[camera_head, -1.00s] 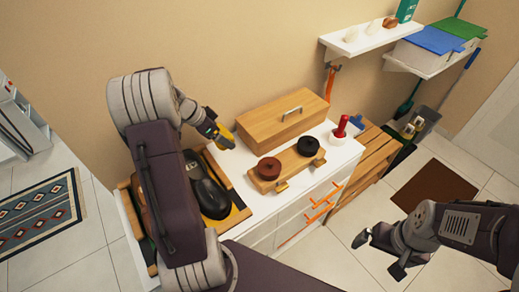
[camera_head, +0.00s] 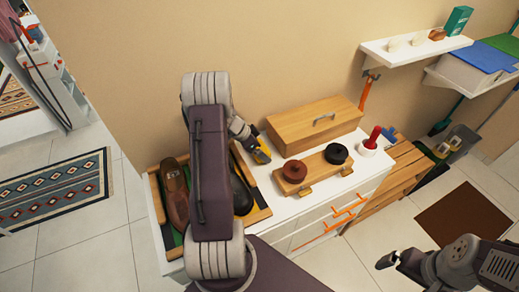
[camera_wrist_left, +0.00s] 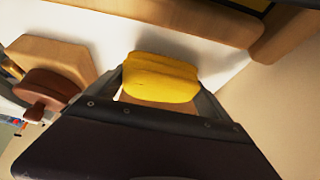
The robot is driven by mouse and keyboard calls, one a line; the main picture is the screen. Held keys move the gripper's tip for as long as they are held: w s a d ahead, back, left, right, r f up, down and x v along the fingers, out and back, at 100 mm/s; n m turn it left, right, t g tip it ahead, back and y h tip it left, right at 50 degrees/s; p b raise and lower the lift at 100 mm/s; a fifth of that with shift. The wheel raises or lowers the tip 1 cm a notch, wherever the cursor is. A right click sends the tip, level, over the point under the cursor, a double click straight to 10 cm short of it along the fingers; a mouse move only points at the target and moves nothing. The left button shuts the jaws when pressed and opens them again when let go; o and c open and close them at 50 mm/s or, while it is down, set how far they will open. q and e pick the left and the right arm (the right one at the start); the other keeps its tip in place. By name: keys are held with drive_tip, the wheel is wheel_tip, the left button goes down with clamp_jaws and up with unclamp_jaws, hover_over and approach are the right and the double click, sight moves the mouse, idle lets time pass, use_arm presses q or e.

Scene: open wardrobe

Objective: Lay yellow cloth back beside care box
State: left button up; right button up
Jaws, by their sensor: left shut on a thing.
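My left gripper (camera_head: 256,143) is shut on the yellow cloth (camera_head: 263,155), which shows as a folded pad between the fingers in the left wrist view (camera_wrist_left: 160,78). In the head view it is over the white cabinet top (camera_head: 262,178), between the shoe tray and the wooden box with a metal handle (camera_head: 315,122), which looks like the care box. The cloth is close to the box's left end; I cannot tell whether it touches the white top. My right gripper (camera_head: 388,272) is low at the right, empty and apparently open, partly cut off.
A wooden block with a brown and a black round piece (camera_head: 318,172) lies in front of the box. A red-handled item in a white cup (camera_head: 371,142) stands to the right. The shoe tray (camera_head: 158,205) with dark and brown shoes is at left, partly behind my arm.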

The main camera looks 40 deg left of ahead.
use_arm(q)
drive_tip(key=shift+w+a+f, duration=0.1)
drive_tip(key=shift+f, duration=0.25)
drive_tip(key=shift+f+b, duration=0.1)
drive_tip(key=shift+b, duration=0.2)
drive_tip(key=o, duration=0.9)
